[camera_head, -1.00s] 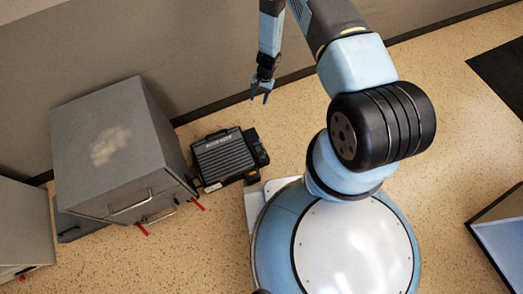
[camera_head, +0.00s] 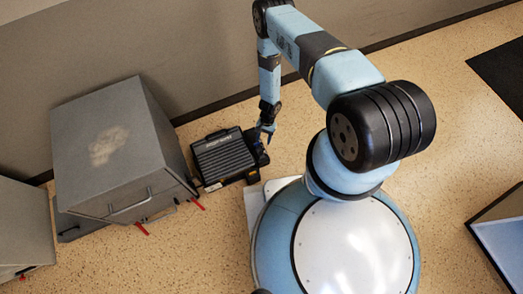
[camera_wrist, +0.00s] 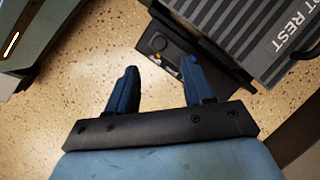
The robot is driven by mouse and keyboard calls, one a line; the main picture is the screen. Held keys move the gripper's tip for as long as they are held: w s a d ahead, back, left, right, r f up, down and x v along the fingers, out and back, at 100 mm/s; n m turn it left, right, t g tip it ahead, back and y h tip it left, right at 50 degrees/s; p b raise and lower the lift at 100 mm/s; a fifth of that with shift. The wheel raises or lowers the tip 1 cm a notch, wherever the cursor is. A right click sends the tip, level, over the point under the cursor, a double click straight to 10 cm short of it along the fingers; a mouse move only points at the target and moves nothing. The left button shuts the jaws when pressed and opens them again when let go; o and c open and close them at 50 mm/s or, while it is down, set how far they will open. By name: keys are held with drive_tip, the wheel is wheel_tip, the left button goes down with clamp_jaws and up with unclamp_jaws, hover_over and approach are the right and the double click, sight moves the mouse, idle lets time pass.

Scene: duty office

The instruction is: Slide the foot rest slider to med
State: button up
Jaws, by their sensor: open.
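The foot rest (camera_head: 222,158) is a dark ribbed box on the floor, with "FOOT REST" lettering in the wrist view (camera_wrist: 262,38). A black side panel (camera_wrist: 168,48) with a small knob and a blue spot runs along its side. My gripper (camera_head: 266,136) is at the right edge of the foot rest, above the side panel. In the wrist view my gripper (camera_wrist: 158,75) is open, its two blue fingers apart with nothing between them. The right finger overlaps part of the panel. Contact and the slider's setting cannot be made out.
A grey cabinet (camera_head: 115,150) with handles and red tabs stands left of the foot rest. Another grey cabinet (camera_head: 22,230) is at the far left. The wall (camera_head: 150,50) rises behind. Speckled floor (camera_head: 450,130) is clear to the right.

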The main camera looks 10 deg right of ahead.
sight(261, 152)
drive_tip(key=x, duration=0.9)
drive_tip(key=shift+w, duration=0.1)
drive_tip(key=shift+c, duration=0.5)
clamp_jaws()
